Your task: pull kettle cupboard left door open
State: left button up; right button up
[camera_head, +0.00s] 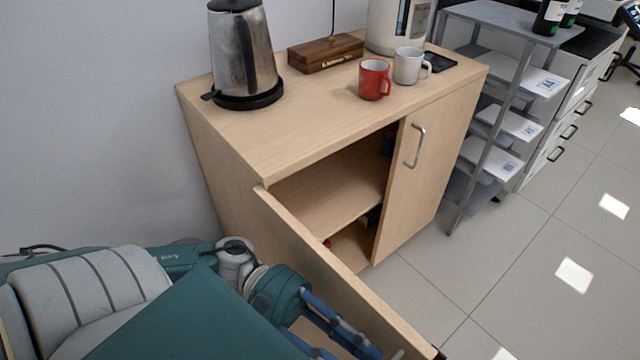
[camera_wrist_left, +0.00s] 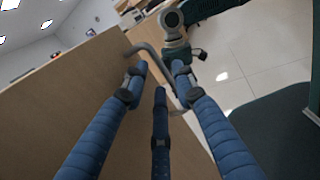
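The kettle cupboard (camera_head: 225,135) is light wood. Its left door (camera_head: 330,265) stands wide open, swung out toward me, showing a shelf inside. My left gripper (camera_head: 345,345) is at the outer face of this door, near its free edge, partly cut off by the frame. In the left wrist view, the door (camera_wrist_left: 60,85) fills the left side. The grey bar handle (camera_wrist_left: 148,48) passes among the blue fingers of the left gripper (camera_wrist_left: 158,75). The fingers are spread apart; contact with the handle is unclear. My right gripper is not in view.
The right door (camera_head: 425,175) is closed. A steel kettle (camera_head: 243,55), a wooden box (camera_head: 325,52), a red mug (camera_head: 374,80) and a white mug (camera_head: 408,66) stand on top. A grey shelf rack (camera_head: 490,150) stands to the right. Floor is clear at lower right.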

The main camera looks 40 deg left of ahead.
pick_arm(q)
jog(key=a, duration=0.8)
jog(key=shift+s, duration=0.15)
